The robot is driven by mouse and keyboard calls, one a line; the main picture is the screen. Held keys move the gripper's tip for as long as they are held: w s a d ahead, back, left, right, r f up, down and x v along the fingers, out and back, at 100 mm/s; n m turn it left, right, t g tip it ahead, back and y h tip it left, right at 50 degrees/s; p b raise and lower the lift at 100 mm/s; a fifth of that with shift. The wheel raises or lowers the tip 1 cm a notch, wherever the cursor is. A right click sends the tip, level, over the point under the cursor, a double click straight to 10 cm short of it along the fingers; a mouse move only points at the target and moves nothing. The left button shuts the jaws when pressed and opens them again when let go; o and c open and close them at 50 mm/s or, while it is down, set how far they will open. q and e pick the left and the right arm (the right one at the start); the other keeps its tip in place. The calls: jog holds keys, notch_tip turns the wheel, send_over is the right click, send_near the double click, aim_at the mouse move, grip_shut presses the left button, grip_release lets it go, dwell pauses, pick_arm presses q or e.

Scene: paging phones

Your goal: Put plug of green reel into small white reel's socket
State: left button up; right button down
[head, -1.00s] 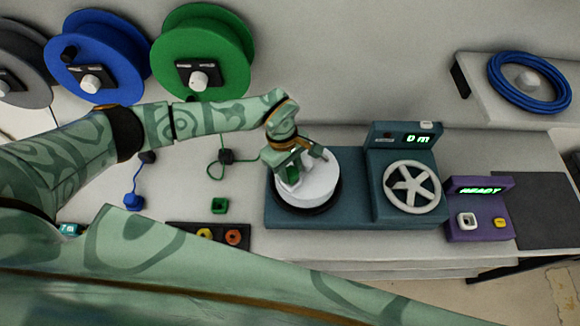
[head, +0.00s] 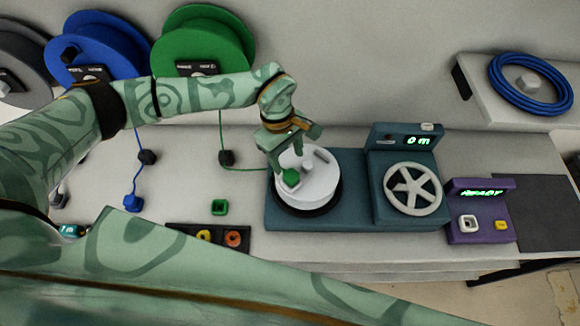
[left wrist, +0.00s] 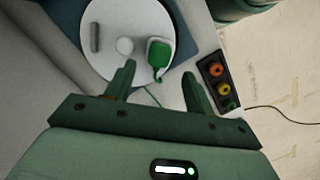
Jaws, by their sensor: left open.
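The large green reel (head: 212,45) hangs on the wall at the upper left. Its green cord runs down through a black block (head: 227,157) and across to the white reel. The green plug (head: 291,177) is at the near left part of the small white reel's (head: 318,190) top; it also shows in the left wrist view (left wrist: 159,52). I cannot tell how deep it sits, and the socket itself is hidden. My left gripper (head: 287,150) is open just above and behind the plug. In the left wrist view its fingertips (left wrist: 158,72) are apart, with the plug just beyond them.
The white reel sits on a teal machine with a handwheel (head: 412,188) and a "0 m" display. A purple box (head: 480,215) stands right of it. A black tray (head: 178,230) with coloured pieces and a green square ring (head: 218,207) lie left. A blue reel (head: 105,45) hangs beside the green one.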

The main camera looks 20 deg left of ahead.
pick_arm(q)
notch_tip(320, 180, up, 6)
jog(key=a, duration=0.1)
jog(key=shift+w, duration=0.25)
